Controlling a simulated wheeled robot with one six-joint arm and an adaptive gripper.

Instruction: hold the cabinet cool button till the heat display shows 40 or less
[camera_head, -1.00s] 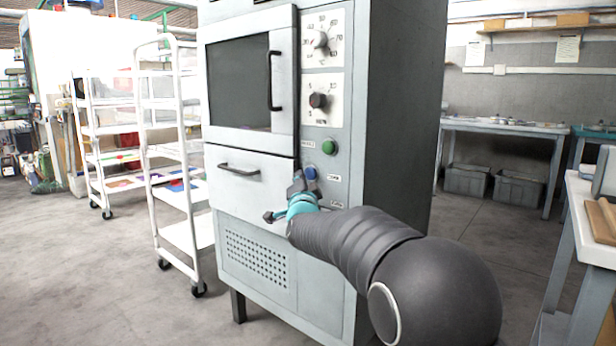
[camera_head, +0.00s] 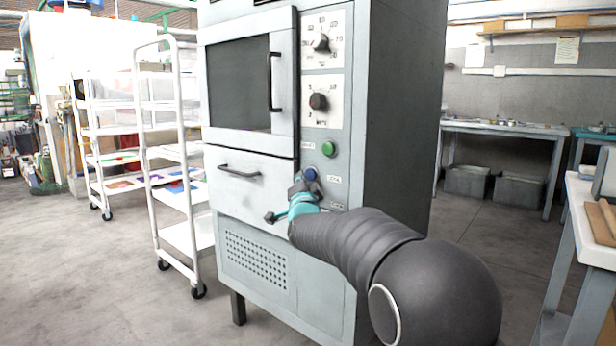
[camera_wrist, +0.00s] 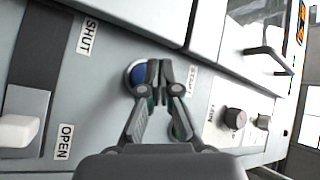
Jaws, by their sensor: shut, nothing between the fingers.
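The cabinet (camera_head: 340,270) is a tall grey unit with a window door and a drawer. A blue button (camera_head: 310,174), likely the cool button, sits below a green button (camera_head: 329,149) on its right-hand panel. My gripper (camera_head: 298,184) is shut and empty, with its tips at the blue button. In the wrist view the fingertips (camera_wrist: 154,72) overlap the right edge of the blue button (camera_wrist: 136,74); whether they press it I cannot tell. The green button (camera_wrist: 180,130) is partly behind a finger. Orange digits, perhaps the heat display (camera_wrist: 301,20), are cut off and unreadable.
Two dark knobs (camera_head: 318,102) sit above the buttons. A white rack trolley (camera_head: 172,180) stands left of the cabinet. A workbench (camera_head: 590,245) is at the right. Open floor (camera_head: 90,280) lies at front left.

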